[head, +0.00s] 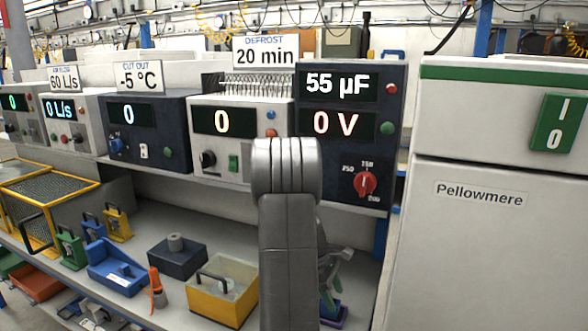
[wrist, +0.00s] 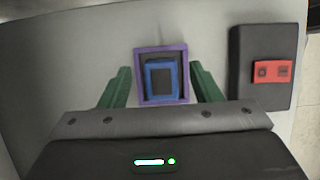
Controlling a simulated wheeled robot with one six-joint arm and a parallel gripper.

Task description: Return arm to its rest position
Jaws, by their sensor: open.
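My grey arm (head: 288,230) rises through the middle of the head view and hides part of the bench behind it. My gripper (wrist: 160,72) shows two green fingers in the wrist view, spread apart with nothing gripped. A purple square frame (wrist: 138,75) with a blue piece (wrist: 148,80) inside it lies on the grey surface between and beyond the fingers. In the head view only part of my gripper (head: 336,262) shows, to the right of the arm, above a purple and blue item (head: 335,313).
A dark box with a red switch (wrist: 270,71) stands right of the fingers. The bench holds a yellow bin (head: 220,300), a dark block (head: 177,260), a blue tray (head: 115,272) and an orange clamp (head: 157,287). Instrument boxes line the back; a white cabinet (head: 490,240) stands at right.

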